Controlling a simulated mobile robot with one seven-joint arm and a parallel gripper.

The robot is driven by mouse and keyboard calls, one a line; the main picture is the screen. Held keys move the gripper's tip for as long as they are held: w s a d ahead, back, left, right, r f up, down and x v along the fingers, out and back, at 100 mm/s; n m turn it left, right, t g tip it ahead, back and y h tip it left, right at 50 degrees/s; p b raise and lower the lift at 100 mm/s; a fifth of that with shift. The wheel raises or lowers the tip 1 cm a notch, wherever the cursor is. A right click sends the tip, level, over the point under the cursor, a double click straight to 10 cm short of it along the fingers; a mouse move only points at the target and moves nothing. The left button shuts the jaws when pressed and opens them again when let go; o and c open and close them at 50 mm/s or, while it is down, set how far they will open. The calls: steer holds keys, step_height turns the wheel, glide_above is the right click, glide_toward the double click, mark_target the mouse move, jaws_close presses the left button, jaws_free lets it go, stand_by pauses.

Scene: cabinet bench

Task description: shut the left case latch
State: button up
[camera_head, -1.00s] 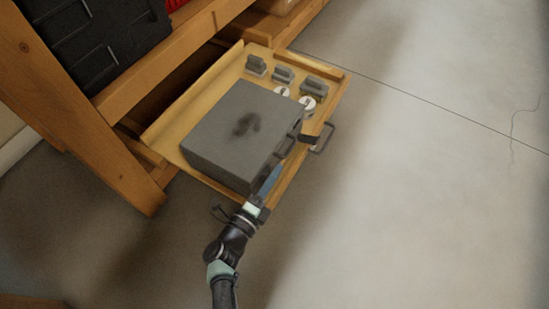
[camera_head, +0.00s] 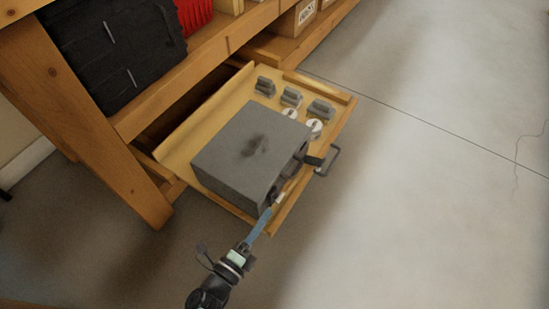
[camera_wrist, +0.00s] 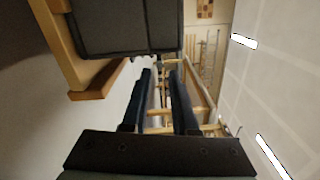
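The grey case (camera_head: 240,150) lies closed in an open wooden drawer, a dark smudge on its lid. It also shows in the wrist view (camera_wrist: 125,25), at upper left. A dark latch-like piece (camera_head: 314,160) juts out from the far part of its front. The near part of the front, where the left latch would be, is small and partly hidden by my fingertips, so I cannot tell that latch's state. My gripper (camera_head: 268,211) is at the case's near front corner. In the wrist view its two blue fingers (camera_wrist: 164,75) stand apart with nothing clear between them.
The drawer's wooden rim (camera_head: 288,208) runs close below my fingers, and its metal handle (camera_head: 331,160) sticks out further along. Grey blocks (camera_head: 291,97) and white round pieces (camera_head: 314,127) sit behind the case. The floor at right is clear.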

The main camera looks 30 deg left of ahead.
steer(key=shift+s+p, duration=0.35)
steer(key=shift+s, duration=2.25)
steer(key=shift+a, duration=0.1)
